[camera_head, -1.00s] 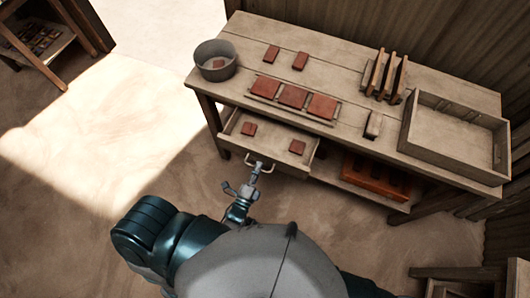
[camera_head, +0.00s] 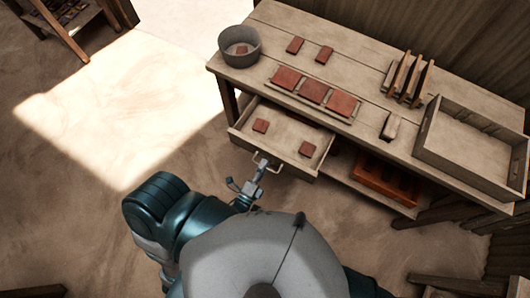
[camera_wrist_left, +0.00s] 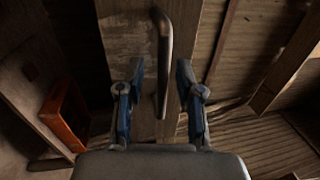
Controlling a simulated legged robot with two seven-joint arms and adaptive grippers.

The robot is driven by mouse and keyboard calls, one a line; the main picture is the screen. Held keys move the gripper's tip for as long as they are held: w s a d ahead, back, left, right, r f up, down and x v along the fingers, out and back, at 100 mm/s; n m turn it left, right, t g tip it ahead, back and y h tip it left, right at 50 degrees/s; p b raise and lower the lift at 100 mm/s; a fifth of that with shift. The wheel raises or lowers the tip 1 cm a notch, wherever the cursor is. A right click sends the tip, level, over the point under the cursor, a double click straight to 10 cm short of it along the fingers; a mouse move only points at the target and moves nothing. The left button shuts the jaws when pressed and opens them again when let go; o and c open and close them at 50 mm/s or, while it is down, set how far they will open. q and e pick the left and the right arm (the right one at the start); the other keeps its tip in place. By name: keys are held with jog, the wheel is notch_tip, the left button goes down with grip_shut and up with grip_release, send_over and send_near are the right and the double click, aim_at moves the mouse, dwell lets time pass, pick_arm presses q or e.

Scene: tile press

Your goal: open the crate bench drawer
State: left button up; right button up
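The drawer (camera_head: 240,141) of the crate bench (camera_head: 370,104) is pulled well out and shows its inside, with two reddish tiles (camera_head: 261,126) (camera_head: 306,149) lying in it. Its metal bar handle (camera_head: 276,169) is on the front. My left gripper (camera_head: 262,163) is at this handle. In the left wrist view the handle (camera_wrist_left: 164,60) runs between the two fingers of the gripper (camera_wrist_left: 161,70), with a visible gap on both sides. The fingers stand apart, around the bar. My right gripper is not in view.
On the bench stand a grey pot (camera_head: 239,48), a row of red tiles on a board (camera_head: 312,92), upright wooden boards (camera_head: 408,78) and a shallow wooden crate (camera_head: 473,158). An orange crate (camera_head: 386,178) is on the lower shelf. The floor left of the bench is clear.

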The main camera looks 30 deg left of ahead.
pick_arm(q)
jog(key=s+f, duration=0.2)
jog(key=s, duration=0.9)
jog(key=shift+s+a+f, duration=0.2)
jog(key=shift+s+a, duration=0.15)
jog(key=shift+s, duration=0.05)
jog(key=shift+d, duration=0.2)
